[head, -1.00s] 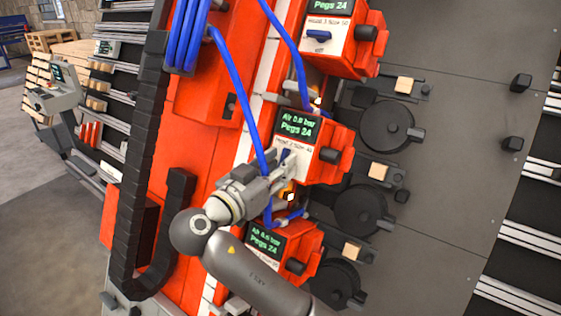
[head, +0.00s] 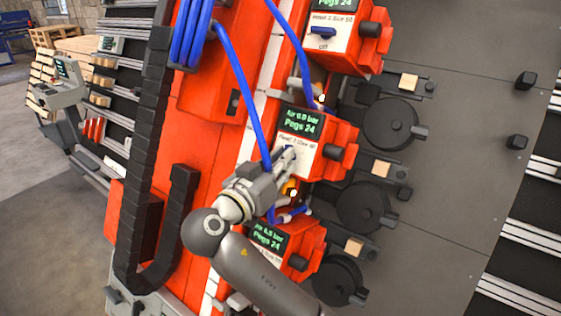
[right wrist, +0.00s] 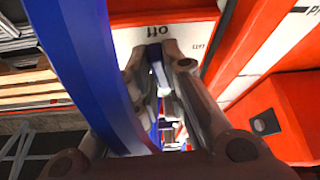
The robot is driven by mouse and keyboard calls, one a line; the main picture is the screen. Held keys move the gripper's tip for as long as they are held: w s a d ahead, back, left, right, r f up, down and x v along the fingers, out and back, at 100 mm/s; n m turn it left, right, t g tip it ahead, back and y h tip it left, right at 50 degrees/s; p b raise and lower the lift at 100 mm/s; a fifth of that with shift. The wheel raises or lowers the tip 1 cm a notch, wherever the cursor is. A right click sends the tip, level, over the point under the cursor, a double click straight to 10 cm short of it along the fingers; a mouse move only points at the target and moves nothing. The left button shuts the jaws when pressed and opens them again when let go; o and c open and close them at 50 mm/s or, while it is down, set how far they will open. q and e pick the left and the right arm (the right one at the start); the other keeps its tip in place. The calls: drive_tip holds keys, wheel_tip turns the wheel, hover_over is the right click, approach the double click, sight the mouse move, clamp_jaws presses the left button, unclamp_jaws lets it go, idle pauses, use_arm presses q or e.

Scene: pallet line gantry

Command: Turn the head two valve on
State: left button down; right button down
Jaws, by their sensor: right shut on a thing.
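The middle orange head (head: 333,165) carries a green-lit display (head: 300,122) and a white label plate; I take it as head two, its label being hard to read. My right gripper (head: 286,158) is at this plate, its fingers shut on the small blue valve lever (head: 288,149), which is mostly hidden in the head view. The lever's exact angle is hard to tell. My left gripper is not in view.
A blue hose (head: 243,90) runs close beside my right gripper and fills the left of the wrist view (right wrist: 95,75). Similar orange heads stand above (head: 345,40) and below (head: 300,245). The upper one has a blue lever (head: 322,32) lying across its plate.

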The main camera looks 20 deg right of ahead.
drive_tip(key=shift+s+d+r+n+y+p, duration=0.1)
drive_tip(key=shift+d+r+n+y+p, duration=0.1)
drive_tip(key=shift+n+y+p, duration=2.3)
drive_tip(key=shift+s+d+r+n+y+p, duration=0.1)
drive_tip(key=shift+d+r+n+y+p, duration=0.2)
drive_tip(key=shift+n+p, duration=2.5)
drive_tip(key=shift+s+d+r+n+y+p, duration=0.1)
drive_tip(key=shift+n+y+p, duration=1.2)
drive_tip(key=shift+n, duration=2.9)
drive_tip(key=shift+y, duration=0.3)
drive_tip(key=c, duration=1.5)
unclamp_jaws()
drive_tip(key=shift+w+a, duration=0.1)
drive_tip(key=v, duration=1.2)
drive_tip(key=shift+f, duration=0.15)
